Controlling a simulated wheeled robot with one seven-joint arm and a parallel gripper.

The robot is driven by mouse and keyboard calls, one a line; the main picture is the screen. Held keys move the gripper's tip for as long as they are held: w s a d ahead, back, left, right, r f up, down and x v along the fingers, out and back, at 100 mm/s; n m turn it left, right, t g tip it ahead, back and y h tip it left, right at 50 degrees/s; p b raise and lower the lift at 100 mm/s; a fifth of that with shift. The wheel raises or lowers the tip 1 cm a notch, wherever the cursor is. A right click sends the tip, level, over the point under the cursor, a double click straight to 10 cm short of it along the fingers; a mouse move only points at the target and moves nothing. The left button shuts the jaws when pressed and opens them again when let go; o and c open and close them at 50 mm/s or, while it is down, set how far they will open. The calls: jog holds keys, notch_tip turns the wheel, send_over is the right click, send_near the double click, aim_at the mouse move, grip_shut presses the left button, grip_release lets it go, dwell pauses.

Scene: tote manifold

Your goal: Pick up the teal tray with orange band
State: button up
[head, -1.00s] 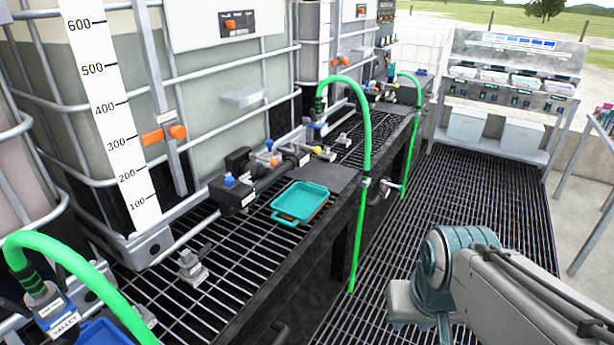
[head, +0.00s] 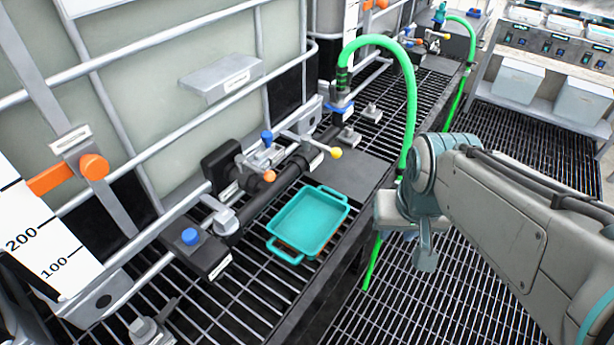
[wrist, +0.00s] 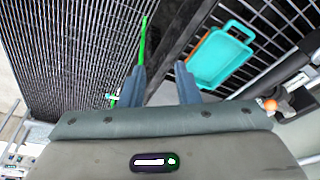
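The teal tray (head: 309,222) has a handle at each end and lies on the black grated bench. A little orange shows along its lower edge. In the wrist view the tray (wrist: 220,58) is at the upper right, beyond and right of my fingers, with orange along its left side. My gripper (wrist: 160,78) is open, with its two blue-grey fingers apart and nothing between them. In the head view my gripper (head: 425,251) is right of the tray, beyond the bench edge, apart from the tray; its fingertips are hard to make out there.
A green hose (head: 412,110) arches down between the tray and my arm. Black pipework with valves (head: 262,175) runs just behind the tray, by a large caged tank (head: 150,90). A dark flat plate (head: 358,182) lies right of the tray.

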jog(key=w+a+f+m+g, duration=0.1)
jog(key=w+a+f+m, duration=0.25)
jog(key=w, duration=0.55)
jog(key=m+h+b, duration=0.1)
jog(key=m, duration=0.2)
send_over(332, 230)
notch_tip(332, 230, down, 16)
jog(key=shift+s+r, duration=0.1)
jog(key=shift+f, duration=2.75)
grip_shut()
